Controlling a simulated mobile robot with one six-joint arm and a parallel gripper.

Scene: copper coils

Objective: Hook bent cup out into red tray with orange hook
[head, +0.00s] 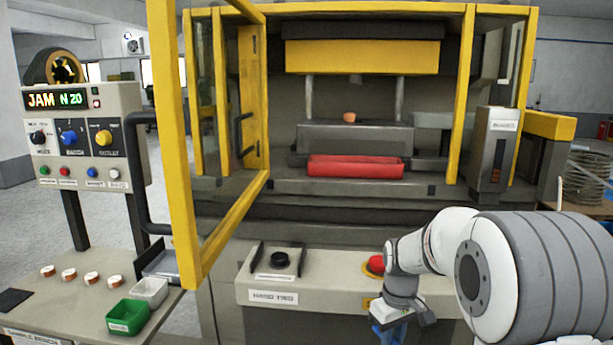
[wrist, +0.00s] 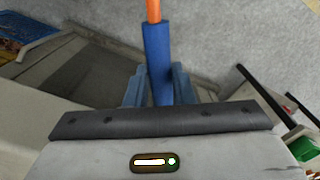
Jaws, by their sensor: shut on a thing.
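The cup (head: 349,117), small and copper-orange, sits on the grey die block inside the press, under the yellow ram. It is too small to tell how it is bent. The red tray (head: 355,167) lies in front of and below it, on the press ledge. My gripper (head: 390,333) is low at the front, right of centre, well below the tray and outside the press. In the wrist view my gripper (wrist: 159,88) is shut on the hook's blue handle (wrist: 157,50). Its orange shaft (wrist: 153,10) runs off the top edge, so the hook's tip is hidden.
The yellow-framed guard door (head: 188,200) stands open at the left, leaving the press front open. A control panel (head: 85,135) reads "JAM N 20". A red button (head: 376,264) is beside my arm. A bench holds several cups, a green bin (head: 128,317) and a white bin (head: 150,290).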

